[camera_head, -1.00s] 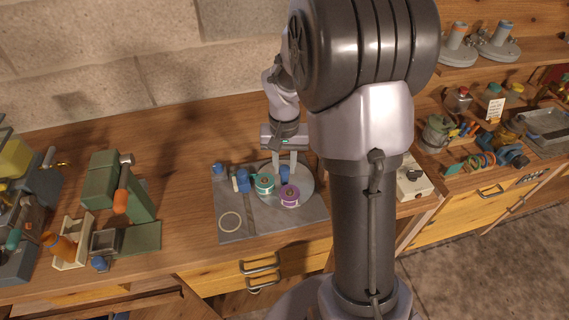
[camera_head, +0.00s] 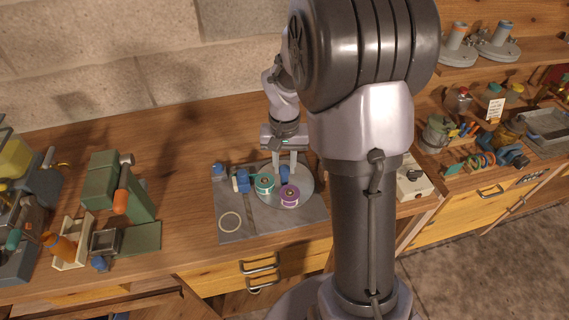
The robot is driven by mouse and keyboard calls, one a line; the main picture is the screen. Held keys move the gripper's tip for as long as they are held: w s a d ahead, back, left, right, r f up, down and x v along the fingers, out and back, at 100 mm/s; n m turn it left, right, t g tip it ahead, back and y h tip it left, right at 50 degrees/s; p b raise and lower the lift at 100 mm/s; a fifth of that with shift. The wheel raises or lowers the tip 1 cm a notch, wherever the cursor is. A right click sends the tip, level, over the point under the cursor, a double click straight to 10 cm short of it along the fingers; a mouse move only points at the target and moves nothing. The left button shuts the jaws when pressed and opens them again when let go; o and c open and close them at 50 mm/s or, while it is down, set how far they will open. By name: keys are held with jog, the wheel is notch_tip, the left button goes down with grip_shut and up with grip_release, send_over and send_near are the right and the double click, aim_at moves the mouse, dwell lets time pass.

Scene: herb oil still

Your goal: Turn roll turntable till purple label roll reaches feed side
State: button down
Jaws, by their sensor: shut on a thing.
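The roll turntable (camera_head: 304,182) is a round grey disc on a flat grey plate (camera_head: 270,224) on the bench. The purple label roll (camera_head: 290,196) sits on the disc's front side, slightly right of its middle. A teal roll (camera_head: 264,184) sits on the disc's left side, next to the blue feed parts (camera_head: 242,180). My gripper (camera_head: 285,167) points down at the back of the disc, its two pale fingers shut on a small blue piece there. That piece is mostly hidden between the fingers.
A pale yellow ring (camera_head: 230,221) lies on the plate's front left. A green press-like device (camera_head: 103,180) and small bins stand to the left. A cream box (camera_head: 412,181) stands to the right, partly behind my arm. Bare bench lies between the green device and the plate.

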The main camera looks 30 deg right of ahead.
jog(key=shift+m, duration=0.5)
jog(key=shift+m+b, duration=0.3)
jog(key=shift+m, duration=1.6)
jog(key=shift+m+b, duration=0.4)
jog(key=shift+m, duration=1.7)
jog(key=shift+m+b, duration=0.6)
jog(key=shift+m, duration=1.8)
jog(key=shift+m+b, duration=0.5)
jog(key=shift+m, duration=1.7)
jog(key=c, duration=1.1)
grip_release()
jog(key=shift+s, duration=0.1)
jog(key=shift+c, duration=0.2)
jog(key=shift+r, duration=0.1)
